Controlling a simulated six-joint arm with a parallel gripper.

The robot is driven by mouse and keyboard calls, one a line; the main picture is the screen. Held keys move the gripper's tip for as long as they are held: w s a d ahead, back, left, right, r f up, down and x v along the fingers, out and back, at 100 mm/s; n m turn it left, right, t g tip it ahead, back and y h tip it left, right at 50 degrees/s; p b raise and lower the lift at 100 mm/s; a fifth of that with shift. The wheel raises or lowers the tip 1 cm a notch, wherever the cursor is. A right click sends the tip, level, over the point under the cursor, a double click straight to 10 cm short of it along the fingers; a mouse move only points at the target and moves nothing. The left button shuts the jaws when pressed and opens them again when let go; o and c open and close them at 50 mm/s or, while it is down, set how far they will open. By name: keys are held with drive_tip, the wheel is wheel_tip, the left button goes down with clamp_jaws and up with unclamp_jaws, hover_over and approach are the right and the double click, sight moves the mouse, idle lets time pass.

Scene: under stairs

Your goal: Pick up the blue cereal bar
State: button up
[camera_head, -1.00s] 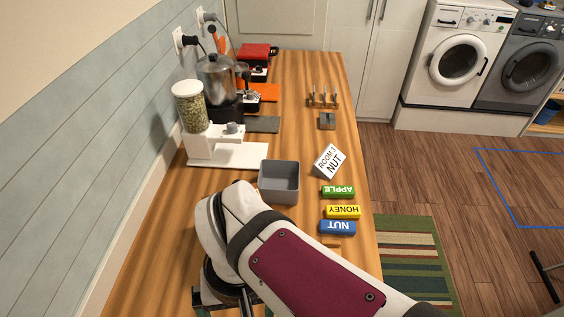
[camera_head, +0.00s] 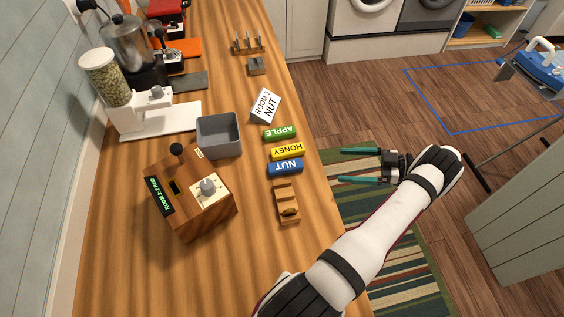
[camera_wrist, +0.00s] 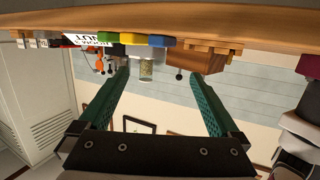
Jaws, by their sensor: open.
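The blue cereal bar (camera_head: 286,167), labelled NUT, lies on the wooden counter near its right edge, beside the yellow HONEY bar (camera_head: 288,151). The green APPLE bar (camera_head: 279,132) lies just behind the yellow one. My gripper (camera_head: 342,166) is open and empty, to the right of the blue bar, beyond the counter edge and over the rug. Its two green fingers point left toward the counter. In the wrist view, the blue bar (camera_wrist: 158,41) shows upside down at the counter edge, between the spread fingers (camera_wrist: 160,96) and apart from them.
A grey bin (camera_head: 219,136) stands left of the bars. A sign reading ROOM 3 NUT (camera_head: 266,105) stands behind them. A wooden box with a dial (camera_head: 193,203) and a small wooden holder (camera_head: 286,202) are nearer.

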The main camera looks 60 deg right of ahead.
sight(287, 164)
drive_tip(key=x, duration=1.5)
drive_tip(key=shift+a+f, duration=0.15)
drive_tip(key=shift+a, duration=0.05)
clamp_jaws()
